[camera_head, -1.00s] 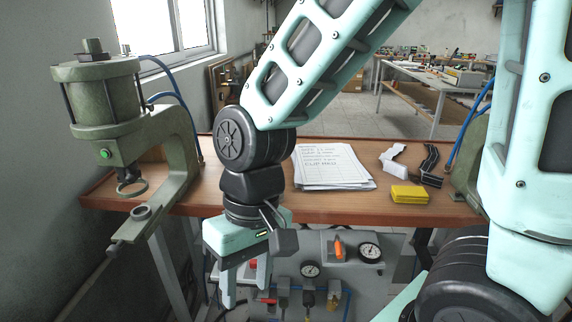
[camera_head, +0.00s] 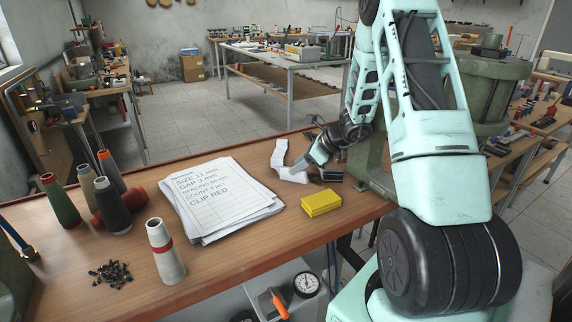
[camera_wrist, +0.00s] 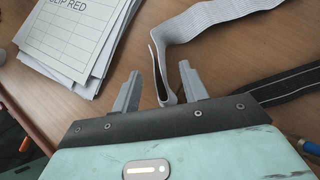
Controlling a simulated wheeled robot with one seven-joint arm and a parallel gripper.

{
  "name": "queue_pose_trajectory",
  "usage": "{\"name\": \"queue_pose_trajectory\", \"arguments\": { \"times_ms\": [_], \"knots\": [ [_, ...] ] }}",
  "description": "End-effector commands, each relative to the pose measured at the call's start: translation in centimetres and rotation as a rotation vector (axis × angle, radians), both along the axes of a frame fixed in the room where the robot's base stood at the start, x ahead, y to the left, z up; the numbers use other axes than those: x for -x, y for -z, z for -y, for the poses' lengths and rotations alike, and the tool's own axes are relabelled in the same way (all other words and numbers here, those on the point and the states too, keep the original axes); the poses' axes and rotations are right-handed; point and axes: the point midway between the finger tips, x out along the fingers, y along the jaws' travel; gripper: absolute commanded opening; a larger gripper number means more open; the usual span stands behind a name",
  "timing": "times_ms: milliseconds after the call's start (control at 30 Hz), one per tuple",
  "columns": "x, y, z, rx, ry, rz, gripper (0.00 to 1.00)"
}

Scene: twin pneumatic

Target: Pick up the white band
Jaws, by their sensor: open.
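The white band (camera_head: 280,154) lies in a loose, bent strip on the wooden bench, behind the yellow block. In the wrist view the ribbed white band (camera_wrist: 215,16) runs from the upper right and curls down to a folded end between my fingers. My gripper (camera_wrist: 159,76) is open, with one finger on each side of that folded end. No firm contact shows. In the head view my gripper (camera_head: 305,168) is low over the bench at the band, and its fingers partly cover it.
A black band (camera_wrist: 285,86) lies close to the right of the white one. A yellow block (camera_head: 321,202) and a stack of papers (camera_head: 215,200) are near. Several thread cones, including a white one (camera_head: 165,255), stand at left. A green press (camera_head: 375,165) stands at right.

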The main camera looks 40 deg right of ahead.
Motion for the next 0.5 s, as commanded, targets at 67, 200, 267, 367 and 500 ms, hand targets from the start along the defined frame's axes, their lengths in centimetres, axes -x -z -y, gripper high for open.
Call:
{"name": "queue_pose_trajectory", "arguments": {
  "times_ms": [67,200,267,367,500],
  "knots": [
    [-0.6,0.4,-0.4,0.0,-0.004,-0.001,0.44],
    [-2.1,1.6,-1.4,0.0,-0.006,-0.002,0.44],
    [-2.6,2.3,-1.6,0.0,-0.005,-0.002,0.44],
    [-3.3,3.0,-2.0,0.0,-0.004,-0.001,0.44],
    [-3.5,3.3,-2.1,0.002,-0.006,0.001,0.44]
  ]
}}
